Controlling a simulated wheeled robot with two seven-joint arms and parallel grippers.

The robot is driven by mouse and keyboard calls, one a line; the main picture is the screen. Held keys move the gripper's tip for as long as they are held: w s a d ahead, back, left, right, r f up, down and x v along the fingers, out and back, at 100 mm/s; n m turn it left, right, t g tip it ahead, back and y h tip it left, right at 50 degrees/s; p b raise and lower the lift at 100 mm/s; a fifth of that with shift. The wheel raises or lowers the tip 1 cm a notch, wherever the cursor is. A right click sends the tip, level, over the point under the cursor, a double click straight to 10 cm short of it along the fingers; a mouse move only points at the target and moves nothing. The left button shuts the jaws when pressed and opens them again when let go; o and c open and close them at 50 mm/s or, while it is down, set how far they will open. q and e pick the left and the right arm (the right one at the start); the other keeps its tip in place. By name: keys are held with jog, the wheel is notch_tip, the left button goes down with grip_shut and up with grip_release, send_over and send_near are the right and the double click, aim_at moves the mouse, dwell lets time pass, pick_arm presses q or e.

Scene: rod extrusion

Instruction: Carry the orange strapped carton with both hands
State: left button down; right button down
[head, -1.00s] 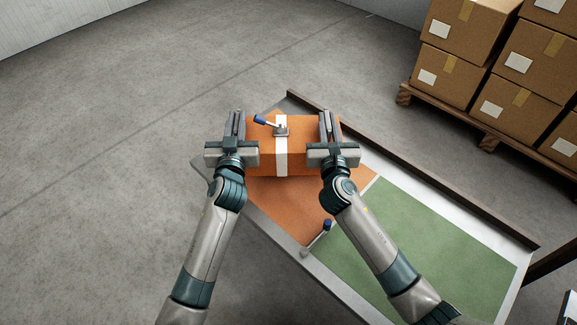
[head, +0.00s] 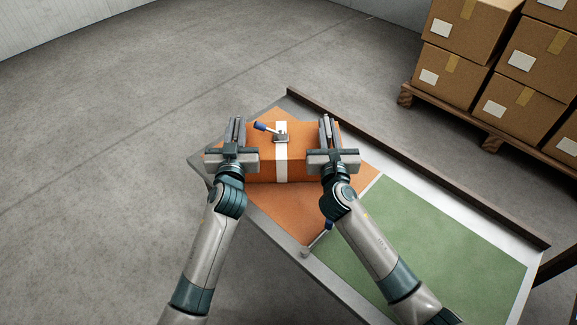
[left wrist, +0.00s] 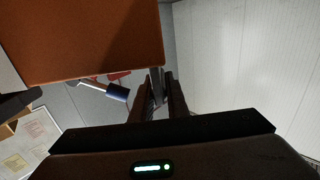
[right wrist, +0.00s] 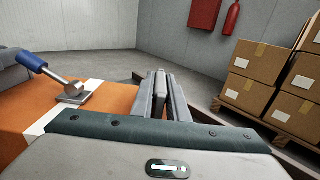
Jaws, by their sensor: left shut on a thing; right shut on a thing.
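The orange carton (head: 262,166) has a white strap (head: 281,168) and a blue-handled lever buckle (head: 281,138) on top. It is over the orange part of the table (head: 310,225); I cannot tell whether it touches it. My left gripper (head: 238,122) is shut at the carton's left side, my right gripper (head: 326,122) at its right side. The carton's orange face fills the upper left of the left wrist view (left wrist: 90,40). In the right wrist view its top and strap show at left (right wrist: 105,98). What lies between the fingers is mostly hidden.
The table has a green area (head: 430,245) at right and a dark raised rail (head: 420,170) along its far edge. A second blue-handled lever (head: 317,240) at the near edge is partly behind my right arm. Stacked cartons (head: 500,80) stand on a pallet at right. Floor at left is clear.

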pick_arm(q)
jog(key=shift+f, duration=0.3)
pick_arm(e)
jog(key=shift+f, duration=0.3)
pick_arm(q)
jog(key=c, duration=1.7)
grip_release()
pick_arm(e)
jog(key=c, duration=1.7)
grip_release()
pick_arm(q)
jog(key=shift+s, duration=0.1)
jog(key=s, duration=1.2)
jog(key=shift+w, duration=0.1)
pick_arm(e)
jog(key=shift+s, duration=0.1)
jog(key=s, duration=1.1)
jog(key=shift+s, duration=0.4)
